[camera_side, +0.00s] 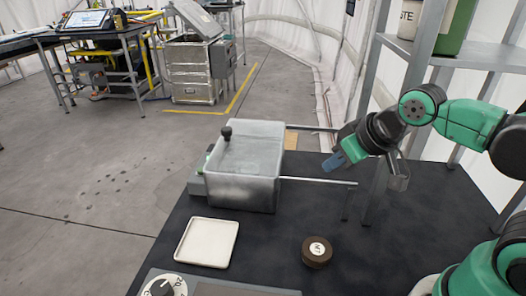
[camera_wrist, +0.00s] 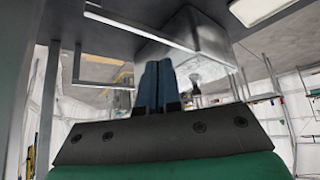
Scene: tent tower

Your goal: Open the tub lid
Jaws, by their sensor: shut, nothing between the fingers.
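The grey metal tub (camera_side: 240,190) stands on the dark table in the middle of the side view. A black knob (camera_side: 227,132) stands up near the left end of its top. I cannot clearly tell the lid's surface from the tub's top. Two thin rails reach right from the tub. My gripper (camera_side: 333,161) is shut and empty, to the right of the tub near the rails and apart from the knob. In the wrist view its blue fingers (camera_wrist: 155,84) are together, with the tub (camera_wrist: 188,40) and the knob (camera_wrist: 195,84) beyond them.
The near rail (camera_side: 318,182) ends at a post to the right. A white tray (camera_side: 207,242) and a brown round piece with a white label (camera_side: 317,252) lie in front. A metal shelf (camera_side: 472,54) with containers rises behind my arm. A dial (camera_side: 160,289) is at the front left.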

